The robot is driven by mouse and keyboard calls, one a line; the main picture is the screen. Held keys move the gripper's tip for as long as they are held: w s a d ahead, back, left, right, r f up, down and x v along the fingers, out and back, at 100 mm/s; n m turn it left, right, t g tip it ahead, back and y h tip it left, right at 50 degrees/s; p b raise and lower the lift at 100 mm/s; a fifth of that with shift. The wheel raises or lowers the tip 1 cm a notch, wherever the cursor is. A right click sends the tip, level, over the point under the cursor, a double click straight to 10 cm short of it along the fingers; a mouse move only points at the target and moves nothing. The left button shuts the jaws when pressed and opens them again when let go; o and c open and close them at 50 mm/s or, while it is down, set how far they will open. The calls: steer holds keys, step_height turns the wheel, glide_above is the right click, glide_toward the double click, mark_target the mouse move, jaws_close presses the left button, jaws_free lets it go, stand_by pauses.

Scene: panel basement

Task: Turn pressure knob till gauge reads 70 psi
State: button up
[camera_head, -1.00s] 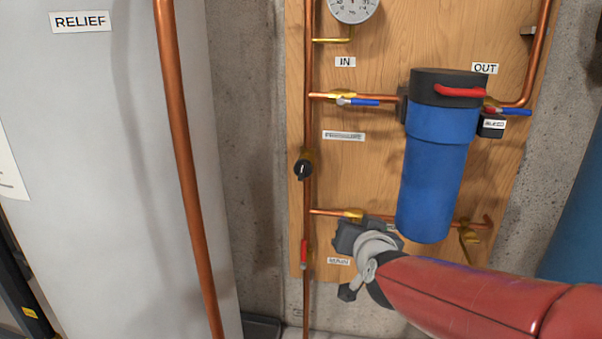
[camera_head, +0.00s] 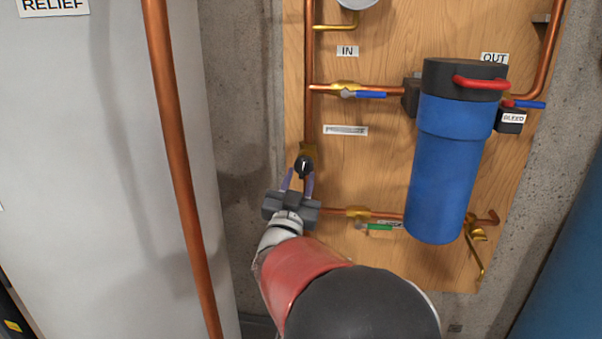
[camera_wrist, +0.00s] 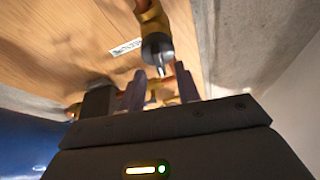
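The black pressure knob (camera_head: 304,165) sits on the vertical copper pipe at the left of the wooden board. My gripper (camera_head: 298,182) is just below it, its two purple fingers apart and pointing up, one on each side of the knob's lower part. In the wrist view the knob (camera_wrist: 157,50) is just beyond the tips of the open fingers (camera_wrist: 150,85), with nothing visible held between them. I cannot tell whether a finger touches it. The gauge (camera_head: 357,3) shows only its bottom edge at the top of the head view, so its reading is hidden.
A blue filter housing (camera_head: 442,165) hangs on the board to the right. A blue-handled valve (camera_head: 368,94) and a green-handled valve (camera_head: 380,227) are on horizontal pipes. A thick copper pipe (camera_head: 175,150) runs in front of the grey tank (camera_head: 90,170) at left.

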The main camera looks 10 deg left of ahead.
steer(key=shift+x, duration=1)
steer(key=shift+c, duration=0.4)
jaws_close()
